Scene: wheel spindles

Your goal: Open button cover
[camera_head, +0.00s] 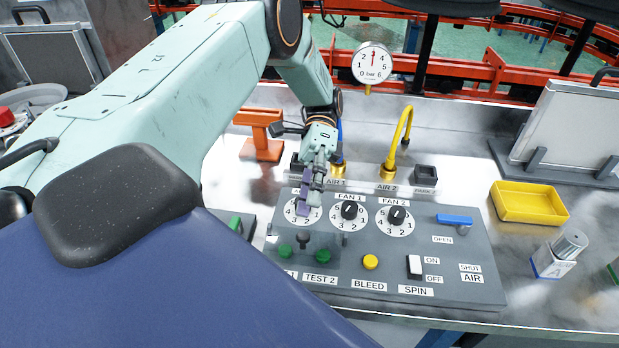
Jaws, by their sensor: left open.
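The grey control panel (455,290) lies on the metal bench. Near its front left are two green buttons, one (285,251) partly behind a dark translucent patch that looks like the button cover (322,262), which seems down over them. A small dark knob or lever (303,238) stands just behind the buttons. My left gripper (308,200) reaches down from above, open and empty, over the leftmost dial behind the cover. It hides part of that dial. I cannot tell whether it touches the panel. My right gripper is not in view.
FAN 1 (349,210) and FAN 2 (397,215) knobs, a yellow BLEED button (370,262), a white SPIN switch (414,266) and a blue valve handle (454,219) are on the panel. A yellow hose (402,135) rises behind. A yellow tray (528,203) sits right.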

